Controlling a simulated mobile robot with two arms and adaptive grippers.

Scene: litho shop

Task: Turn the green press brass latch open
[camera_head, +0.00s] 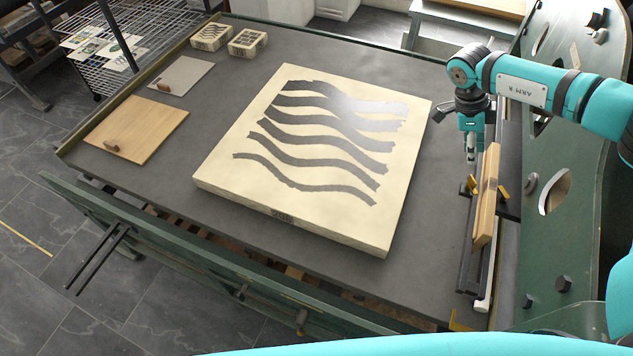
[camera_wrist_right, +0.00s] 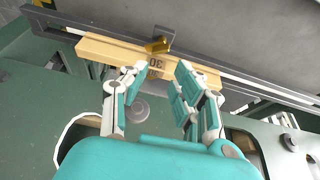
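The brass latch (camera_wrist_right: 158,45) shows in the right wrist view as a small gold piece at the edge of a wooden bar (camera_wrist_right: 110,50) marked with digits. In the head view, gold pieces show on both sides of the wooden bar (camera_head: 487,195), one at its left (camera_head: 472,185) and one at its right. I cannot tell for certain which way the latch is turned. My right gripper (camera_wrist_right: 157,80) is open and empty, its fingers pointing at the bar and apart from the latch. In the head view the right gripper (camera_head: 471,158) is just above the bar's far end. My left gripper is out of view.
A pale stone slab (camera_head: 228,187) with dark wavy stripes lies on the grey press bed (camera_head: 150,185). Boards and small blocks sit at the bed's far left. The green press side frame (camera_head: 545,240) stands close to the right of the bar.

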